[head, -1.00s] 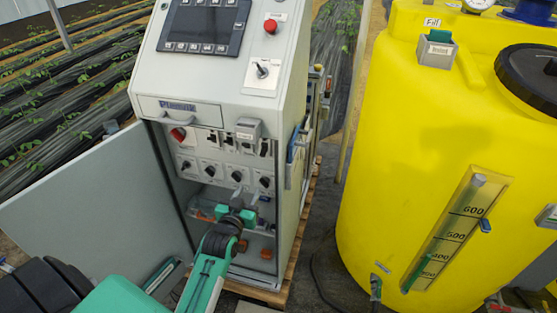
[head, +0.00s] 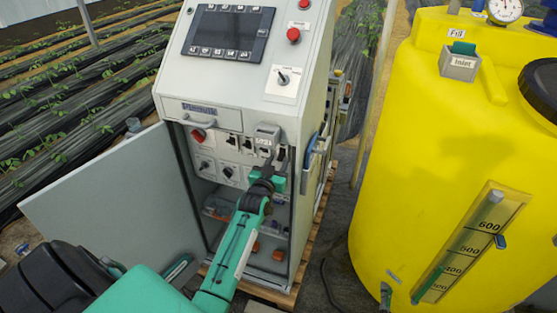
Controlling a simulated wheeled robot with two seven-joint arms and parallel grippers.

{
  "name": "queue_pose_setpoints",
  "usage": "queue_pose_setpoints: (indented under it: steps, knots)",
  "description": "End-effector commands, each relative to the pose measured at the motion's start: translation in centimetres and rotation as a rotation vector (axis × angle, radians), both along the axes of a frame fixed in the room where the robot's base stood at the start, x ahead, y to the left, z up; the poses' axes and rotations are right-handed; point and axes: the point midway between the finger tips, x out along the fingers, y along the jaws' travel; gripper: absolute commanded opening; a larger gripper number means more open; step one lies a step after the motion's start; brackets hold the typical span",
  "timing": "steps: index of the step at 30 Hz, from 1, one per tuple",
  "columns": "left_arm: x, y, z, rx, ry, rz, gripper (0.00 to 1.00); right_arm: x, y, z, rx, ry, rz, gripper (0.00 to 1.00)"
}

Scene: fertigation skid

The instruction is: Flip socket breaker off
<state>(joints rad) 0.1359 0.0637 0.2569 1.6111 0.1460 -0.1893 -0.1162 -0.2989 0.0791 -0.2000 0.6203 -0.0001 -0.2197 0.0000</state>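The grey control cabinet (head: 255,110) stands with its lower door open. Inside, a row of small dark breaker switches (head: 231,140) runs to the right of a red knob (head: 198,135). A grey box-like fitting (head: 267,131) sits at the row's right part, with a dark switch (head: 281,157) below and right of it. Which breaker is the socket one is too small to read. My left gripper (head: 270,167) is at the right end of the row, just below the grey fitting. Its fingers are small and partly hidden by my wrist, so their opening and any contact are unclear. My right gripper is out of view.
The open cabinet door (head: 105,195) spreads to the left. A screen (head: 229,32) and a red button (head: 294,34) are on the sloped top. A yellow tank (head: 420,150) stands close on the right, with a narrow gap between.

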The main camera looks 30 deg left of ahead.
Motion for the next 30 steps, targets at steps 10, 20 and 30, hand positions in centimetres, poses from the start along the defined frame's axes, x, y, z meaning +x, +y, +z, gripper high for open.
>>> queue_pose_setpoints:
  steps: [10, 20, 30]
  knots:
    - [1.3, 0.3, 0.0, 0.001, -0.001, 0.000, 0.38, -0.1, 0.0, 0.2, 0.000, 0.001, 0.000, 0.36]
    - [1.2, 0.3, 0.0, 0.001, 0.000, 0.000, 0.00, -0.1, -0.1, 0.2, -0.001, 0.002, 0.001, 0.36]
    - [1.3, 0.3, -0.6, 0.011, -0.041, 0.000, 0.00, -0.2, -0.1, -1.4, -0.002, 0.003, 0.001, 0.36]
